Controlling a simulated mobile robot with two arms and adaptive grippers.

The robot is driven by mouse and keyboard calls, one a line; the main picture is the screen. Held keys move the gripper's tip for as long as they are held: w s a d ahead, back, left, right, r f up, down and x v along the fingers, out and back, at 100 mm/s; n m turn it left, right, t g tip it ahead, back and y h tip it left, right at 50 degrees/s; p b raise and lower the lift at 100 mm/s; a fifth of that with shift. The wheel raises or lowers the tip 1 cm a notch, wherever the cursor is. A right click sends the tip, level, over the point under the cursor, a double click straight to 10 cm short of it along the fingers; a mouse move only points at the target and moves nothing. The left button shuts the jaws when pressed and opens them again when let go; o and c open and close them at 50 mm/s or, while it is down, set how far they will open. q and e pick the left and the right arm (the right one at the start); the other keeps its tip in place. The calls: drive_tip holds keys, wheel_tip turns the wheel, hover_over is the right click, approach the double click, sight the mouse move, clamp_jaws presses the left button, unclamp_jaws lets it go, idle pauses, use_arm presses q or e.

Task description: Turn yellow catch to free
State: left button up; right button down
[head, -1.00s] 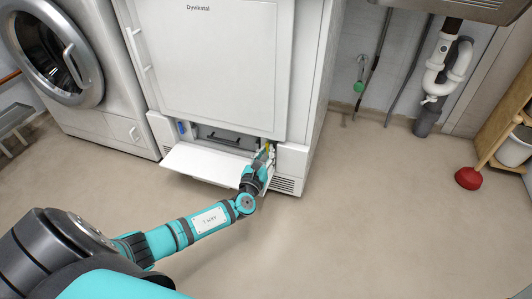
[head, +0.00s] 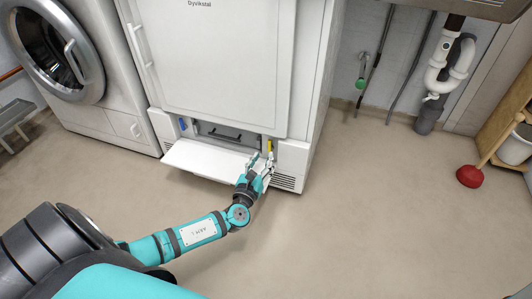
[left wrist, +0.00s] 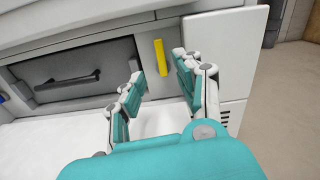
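The yellow catch (head: 270,146) is a small upright bar at the right end of the open recess low on the white dryer. In the left wrist view the yellow catch (left wrist: 160,62) stands nearly vertical, just beyond my fingertips. My left gripper (head: 263,161) is just in front of and below it, with open, empty fingers. In the left wrist view the fingers of my left gripper (left wrist: 159,74) are spread with a gap between them, apparently apart from the catch. My right gripper is not in view.
The white flap (head: 205,160) is folded down below the recess, beside my left gripper. A grey panel with a dark handle (head: 222,136) sits in the recess. A blue catch (head: 182,125) is at its left end. Open floor (head: 340,220) lies to the right.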

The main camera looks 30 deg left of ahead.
use_arm(q)
drive_tip(key=shift+v, duration=1.6)
drive_tip(key=shift+a, duration=0.1)
